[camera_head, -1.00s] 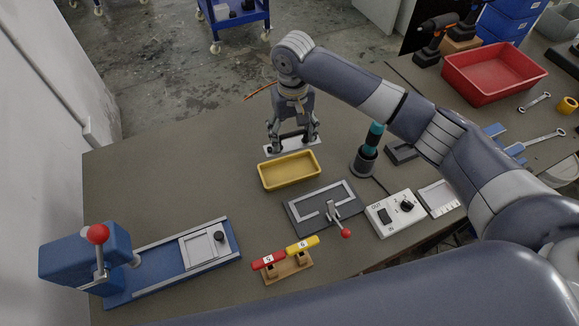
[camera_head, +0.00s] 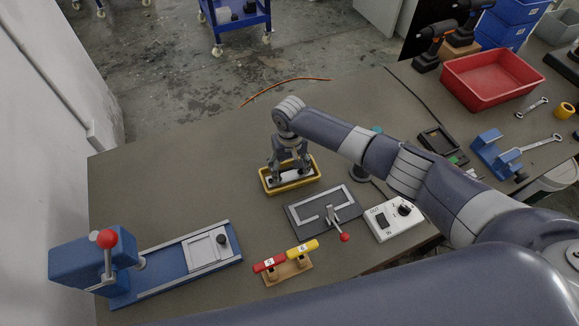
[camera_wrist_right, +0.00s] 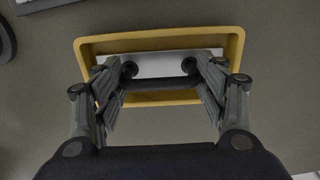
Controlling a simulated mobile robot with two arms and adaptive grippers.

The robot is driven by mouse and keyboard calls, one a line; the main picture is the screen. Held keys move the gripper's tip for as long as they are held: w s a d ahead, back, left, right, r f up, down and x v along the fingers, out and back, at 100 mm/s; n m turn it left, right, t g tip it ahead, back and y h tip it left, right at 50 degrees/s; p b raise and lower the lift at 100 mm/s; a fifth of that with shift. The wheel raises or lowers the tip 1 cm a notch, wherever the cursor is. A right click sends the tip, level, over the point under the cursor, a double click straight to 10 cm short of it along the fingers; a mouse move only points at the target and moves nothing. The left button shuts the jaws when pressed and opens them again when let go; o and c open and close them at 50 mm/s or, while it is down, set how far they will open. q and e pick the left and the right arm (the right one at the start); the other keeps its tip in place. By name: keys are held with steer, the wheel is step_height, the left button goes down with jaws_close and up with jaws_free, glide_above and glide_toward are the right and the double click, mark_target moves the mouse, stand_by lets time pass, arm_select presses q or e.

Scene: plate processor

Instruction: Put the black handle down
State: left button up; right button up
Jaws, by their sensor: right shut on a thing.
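My right gripper (camera_head: 289,177) points down at the yellow tray (camera_head: 293,188) in the head view. It is shut on a black handle (camera_wrist_right: 160,85), a bar on a pale metal plate (camera_wrist_right: 165,63). In the right wrist view, the plate shows inside the outline of the yellow tray (camera_wrist_right: 160,35), with the fingers at both ends of the handle. I cannot tell whether the plate touches the tray floor. In the head view the gripper and arm partly hide the plate and handle. My left gripper is not in view.
In front of the tray is a dark plate fixture (camera_head: 313,219) with a red-tipped clamp (camera_head: 343,237). A blue press (camera_head: 93,262) stands at left, and a wooden stand (camera_head: 287,272) holds red and yellow pieces. A white control box (camera_head: 393,222) is at right. The table's back left is clear.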

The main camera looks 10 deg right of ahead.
mark_target(289, 168)
steer(key=shift+f, duration=0.15)
steer(key=o, duration=1.2)
steer(key=shift+o, duration=0.2)
steer(key=shift+r, duration=0.35)
step_height(289, 168, up, 12)
steer(key=shift+f+b, duration=0.15)
steer(key=shift+b, duration=0.3)
